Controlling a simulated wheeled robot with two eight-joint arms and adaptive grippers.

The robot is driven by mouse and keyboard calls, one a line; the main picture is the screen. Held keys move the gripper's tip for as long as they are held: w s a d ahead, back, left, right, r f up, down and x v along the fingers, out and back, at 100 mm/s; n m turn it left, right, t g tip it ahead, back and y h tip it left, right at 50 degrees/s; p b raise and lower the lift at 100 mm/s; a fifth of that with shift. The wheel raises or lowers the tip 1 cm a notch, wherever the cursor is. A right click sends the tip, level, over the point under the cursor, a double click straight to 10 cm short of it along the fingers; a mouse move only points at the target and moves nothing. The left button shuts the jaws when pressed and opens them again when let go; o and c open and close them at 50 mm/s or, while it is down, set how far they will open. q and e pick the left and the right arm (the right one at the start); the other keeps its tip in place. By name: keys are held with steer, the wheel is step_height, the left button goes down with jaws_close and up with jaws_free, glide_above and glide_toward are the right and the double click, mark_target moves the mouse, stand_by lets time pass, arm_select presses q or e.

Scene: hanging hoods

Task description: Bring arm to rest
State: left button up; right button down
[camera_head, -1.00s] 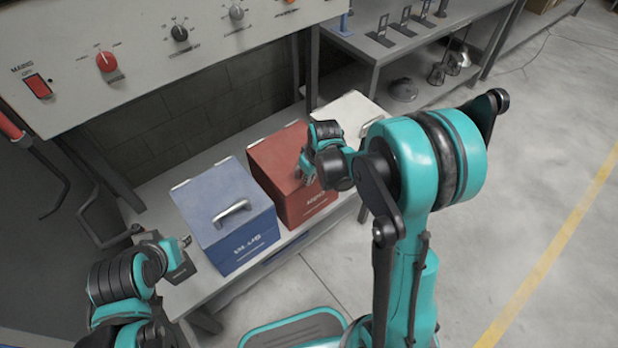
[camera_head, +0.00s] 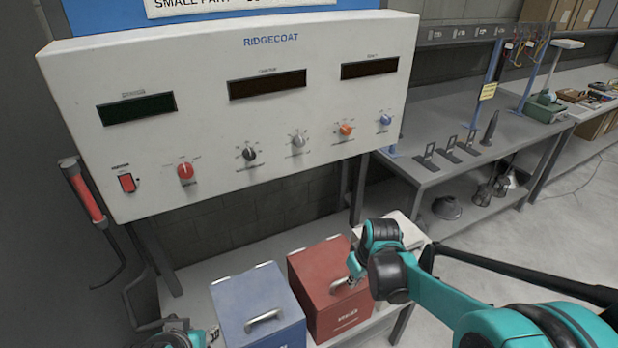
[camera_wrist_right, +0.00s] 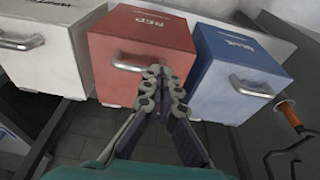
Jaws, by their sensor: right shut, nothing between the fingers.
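My right arm (camera_head: 430,290) comes in from the right in the head view. Its gripper (camera_head: 354,268) is at the red box (camera_head: 315,267), near the box's handle. In the wrist view the gripper (camera_wrist_right: 160,74) is shut and empty, its tips in front of the right end of the handle (camera_wrist_right: 140,64) on the red box (camera_wrist_right: 140,28). I cannot tell whether they touch. Part of my left arm (camera_head: 180,338) shows at the bottom left; its fingers are too small and cut off to read.
A blue box (camera_head: 255,300) and a white box (camera_head: 408,230) flank the red one on a grey bench. A control panel (camera_head: 230,110) with knobs hangs above. A red-handled hook (camera_head: 88,200) hangs at left. A shelf table (camera_head: 440,150) stands at right.

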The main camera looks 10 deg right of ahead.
steer(key=s+r+m+t, duration=0.2)
steer(key=s+r, duration=0.2)
steer(key=s, duration=0.3)
steer(key=s+a+r+m+t+h, duration=0.1)
steer(key=s+r+m+t, duration=0.1)
steer(key=s+r, duration=0.2)
steer(key=s+b, duration=0.1)
steer(key=s, duration=0.2)
steer(key=shift+s+t, duration=0.3)
steer(key=shift+s, duration=0.05)
steer(key=shift+a, duration=0.1)
